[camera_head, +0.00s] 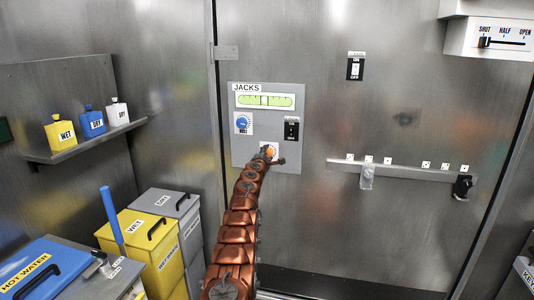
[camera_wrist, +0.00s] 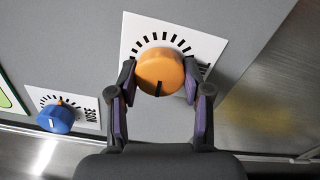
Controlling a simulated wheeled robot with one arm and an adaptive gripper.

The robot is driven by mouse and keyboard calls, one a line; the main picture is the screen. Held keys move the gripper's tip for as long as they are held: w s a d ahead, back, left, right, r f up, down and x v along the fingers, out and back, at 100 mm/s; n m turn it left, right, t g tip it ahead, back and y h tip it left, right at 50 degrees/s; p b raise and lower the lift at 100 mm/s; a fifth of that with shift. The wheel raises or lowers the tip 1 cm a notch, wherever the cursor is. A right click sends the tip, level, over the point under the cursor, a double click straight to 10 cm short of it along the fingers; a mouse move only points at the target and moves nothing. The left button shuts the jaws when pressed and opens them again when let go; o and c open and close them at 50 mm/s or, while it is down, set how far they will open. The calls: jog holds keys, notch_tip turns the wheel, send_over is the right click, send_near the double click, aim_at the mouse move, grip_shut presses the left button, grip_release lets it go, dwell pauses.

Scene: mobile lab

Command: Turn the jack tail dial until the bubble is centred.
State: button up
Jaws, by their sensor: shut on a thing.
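The orange dial (camera_wrist: 160,70) sits on a white scale plate with black ticks; its label is mostly hidden behind a finger. In the wrist view my gripper (camera_wrist: 159,80) has one finger on each side of this dial and is shut on it. In the head view the orange dial (camera_head: 270,150) shows just beyond my gripper (camera_head: 267,156), low on the grey JACKS panel (camera_head: 290,160). The green level vial (camera_head: 265,100) is at the panel's top. A pale patch shows near its middle, but the exact bubble position is too small to tell.
A blue dial (camera_wrist: 56,117) marked NOSE is beside the orange one; it also shows in the head view (camera_head: 242,122). A black switch (camera_head: 291,130) is right of it. A rail (camera_head: 410,172) with hanging items runs along the wall at right. Bins stand at lower left.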

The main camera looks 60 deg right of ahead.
jog(key=shift+n, duration=0.5)
jog(key=o, duration=1.2)
jog(key=shift+c, duration=0.2)
jog(key=shift+a, duration=0.15)
jog(key=v, duration=0.7)
jog(key=shift+a, duration=0.1)
dwell(0.8)
